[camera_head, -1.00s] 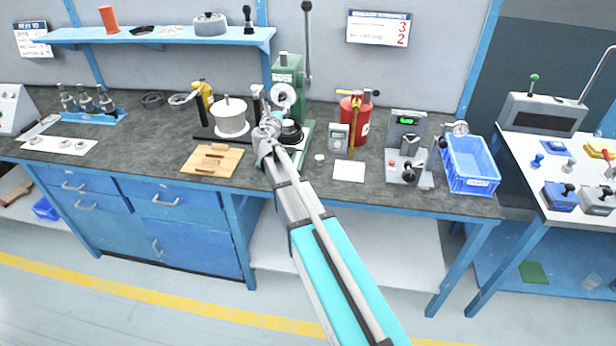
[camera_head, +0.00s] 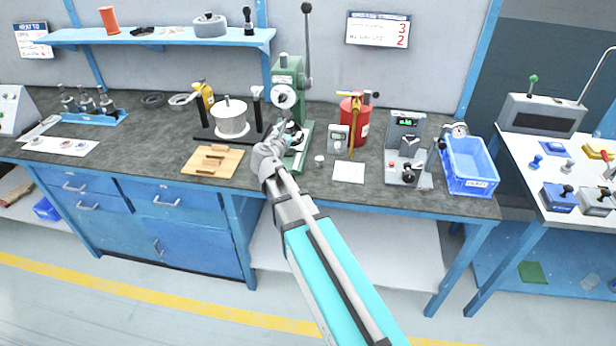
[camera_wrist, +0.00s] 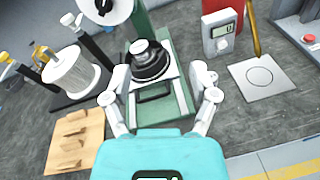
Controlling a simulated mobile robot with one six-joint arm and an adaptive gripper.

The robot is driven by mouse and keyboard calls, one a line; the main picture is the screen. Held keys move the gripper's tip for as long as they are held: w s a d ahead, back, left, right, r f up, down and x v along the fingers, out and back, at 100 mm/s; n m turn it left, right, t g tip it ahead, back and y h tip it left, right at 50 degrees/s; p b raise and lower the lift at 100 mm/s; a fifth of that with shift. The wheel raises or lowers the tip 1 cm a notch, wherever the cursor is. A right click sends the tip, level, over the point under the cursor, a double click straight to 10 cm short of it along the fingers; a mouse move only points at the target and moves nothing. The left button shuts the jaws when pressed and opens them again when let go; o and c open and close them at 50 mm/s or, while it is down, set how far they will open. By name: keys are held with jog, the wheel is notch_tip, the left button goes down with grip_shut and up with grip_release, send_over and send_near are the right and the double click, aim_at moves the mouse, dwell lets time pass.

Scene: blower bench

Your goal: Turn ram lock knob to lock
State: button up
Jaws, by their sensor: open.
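The green arbor press (camera_head: 302,92) stands at the back of the bench, with a white disc (camera_head: 285,97) on its head. In the wrist view a dark knob (camera_wrist: 104,6) shows at the middle of that disc, cut by the top edge; I cannot tell whether this is the ram lock knob or how it is set. A black round part with a silver top (camera_wrist: 150,62) sits on the press base. My gripper (camera_wrist: 160,76) is open and empty, its fingers apart on the near side of that part. In the head view my gripper (camera_head: 286,134) is low in front of the press and partly covers its base.
A white spool (camera_head: 231,121) on a black stand and a wooden block (camera_head: 212,161) are to the left. A grey meter (camera_head: 338,139), a red canister (camera_head: 355,122) and a white card (camera_head: 348,172) are close on the right. The press's long lever (camera_head: 307,45) rises above.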

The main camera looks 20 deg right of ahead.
jog(key=s+d+f+m+g+y+p, duration=0.1)
jog(key=s+f+m+g, duration=0.3)
jog(key=s+m, duration=0.2)
jog(key=s+f+m+g+y+p, duration=0.1)
jog(key=s+f+m+g, duration=0.3)
jog(key=s+m, duration=0.3)
jog(key=shift+s+d+f+m+y+p, duration=0.15)
jog(key=shift+d+f+m+y+p, duration=0.2)
jog(key=shift+m, duration=1.35)
jog(key=s+a+f+m+g+y+p, duration=0.2)
jog(key=s+a+m+g+y, duration=0.3)
jog(key=s+m, duration=0.4)
jog(key=s+a+y, duration=0.1)
jog(key=s+a, duration=0.1)
jog(key=s, duration=0.1)
jog(key=shift+a+m, duration=0.2)
jog(key=shift+m, duration=0.1)
jog(key=shift+y, duration=0.25)
